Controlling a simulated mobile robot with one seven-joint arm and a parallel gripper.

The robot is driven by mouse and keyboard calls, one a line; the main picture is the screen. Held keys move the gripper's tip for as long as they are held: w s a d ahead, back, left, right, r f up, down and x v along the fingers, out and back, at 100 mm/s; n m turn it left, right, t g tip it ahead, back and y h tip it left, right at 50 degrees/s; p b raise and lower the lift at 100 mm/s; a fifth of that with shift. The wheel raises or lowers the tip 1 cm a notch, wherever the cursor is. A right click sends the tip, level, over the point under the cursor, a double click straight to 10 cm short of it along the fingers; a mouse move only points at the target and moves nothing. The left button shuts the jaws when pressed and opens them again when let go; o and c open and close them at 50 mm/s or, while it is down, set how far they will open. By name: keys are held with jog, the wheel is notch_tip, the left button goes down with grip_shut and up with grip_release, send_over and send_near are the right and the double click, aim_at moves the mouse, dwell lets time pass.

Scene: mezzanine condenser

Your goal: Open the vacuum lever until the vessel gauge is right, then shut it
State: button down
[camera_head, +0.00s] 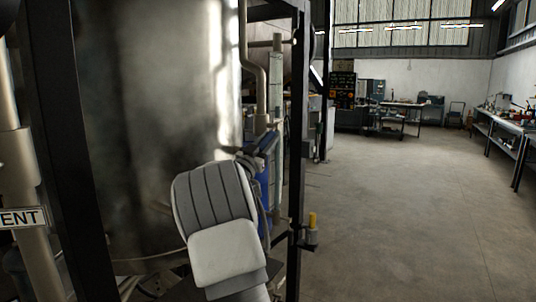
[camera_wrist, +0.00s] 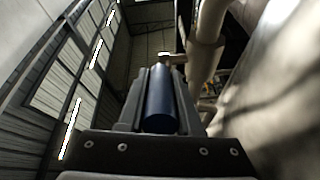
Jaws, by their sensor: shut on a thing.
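In the wrist view, my gripper (camera_wrist: 160,75) is shut on a dark blue cylindrical grip (camera_wrist: 160,105), which I take to be the vacuum lever's handle. A small brass-coloured piece (camera_wrist: 172,59) shows just beyond the fingers, close to a pale pipe (camera_wrist: 207,28). In the head view my own arm stands in front and hides most of the gripper and the grip. The large shiny metal vessel (camera_head: 150,110) fills the left of the head view. I cannot make out a readable vessel gauge or the lever's angle in either view.
Dark steel posts (camera_head: 65,150) frame the vessel. A pale pipe at the far left carries a sign ending in "ENT" (camera_head: 22,217). A yellow-topped fitting (camera_head: 312,222) sticks out at the right post. Open concrete floor (camera_head: 410,210) lies to the right, with workbenches (camera_head: 510,130) beyond.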

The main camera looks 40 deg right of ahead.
jog(key=f+h+b, duration=0.1)
jog(key=b, duration=0.2)
jog(key=d+t+h+b, duration=0.1)
jog(key=b, duration=0.2)
jog(key=f+h+b, duration=0.1)
jog(key=b, duration=0.2)
jog(key=shift+w+d+f+t+h, duration=0.15)
jog(key=shift+w+f+t+h, duration=0.15)
jog(key=shift+f, duration=0.05)
jog(key=shift+r, duration=0.1)
jog(key=c, duration=0.6)
grip_release()
jog(key=shift+h, duration=0.3)
jog(key=v, duration=1.7)
jog(key=shift+s, duration=0.1)
